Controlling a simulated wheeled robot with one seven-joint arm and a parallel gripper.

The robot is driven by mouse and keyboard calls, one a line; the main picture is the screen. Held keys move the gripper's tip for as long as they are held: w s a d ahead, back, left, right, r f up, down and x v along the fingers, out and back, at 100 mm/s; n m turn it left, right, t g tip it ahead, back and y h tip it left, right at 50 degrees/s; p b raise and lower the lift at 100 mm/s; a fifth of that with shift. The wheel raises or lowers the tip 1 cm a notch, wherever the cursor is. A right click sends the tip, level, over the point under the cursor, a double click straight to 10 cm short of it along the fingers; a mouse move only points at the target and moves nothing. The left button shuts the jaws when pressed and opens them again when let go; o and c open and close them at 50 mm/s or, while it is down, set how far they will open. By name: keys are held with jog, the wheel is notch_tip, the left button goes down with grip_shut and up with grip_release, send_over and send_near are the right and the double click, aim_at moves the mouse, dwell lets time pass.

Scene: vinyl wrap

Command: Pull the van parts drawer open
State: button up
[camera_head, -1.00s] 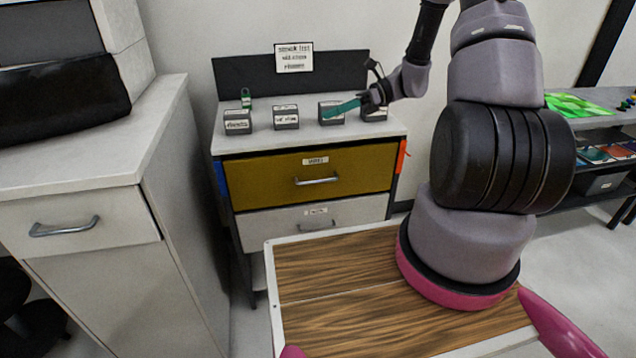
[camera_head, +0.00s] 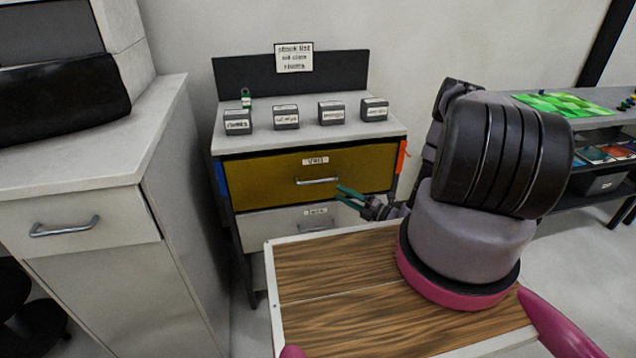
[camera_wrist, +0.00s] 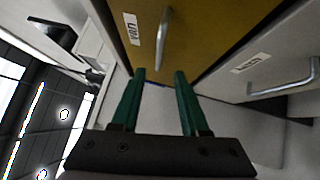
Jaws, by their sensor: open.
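The mustard drawer (camera_head: 260,183) is the upper drawer of the small cabinet and is shut. Its label (camera_head: 315,161) seems to read "VAN", though it is blurred. Its metal bar handle (camera_head: 317,181) sits at mid-front and also shows in the wrist view (camera_wrist: 162,38). My gripper (camera_head: 345,194) is in front of the cabinet, just right of and slightly below that handle. In the wrist view my gripper's green fingers (camera_wrist: 160,74) are apart and empty, with the handle beyond their tips, not visibly touched.
A white lower drawer (camera_head: 268,226) with its own handle (camera_wrist: 282,82) is close below. Several small labelled boxes (camera_head: 286,117) stand on the cabinet top. A grey cabinet (camera_head: 90,270) stands at left. My wood-topped base is in front.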

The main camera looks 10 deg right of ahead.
aim_at(318, 181)
jog(key=x, duration=1)
jog(key=shift+a+r, duration=0.1)
jog(key=shift+a, duration=0.05)
grip_shut()
dwell(1.0)
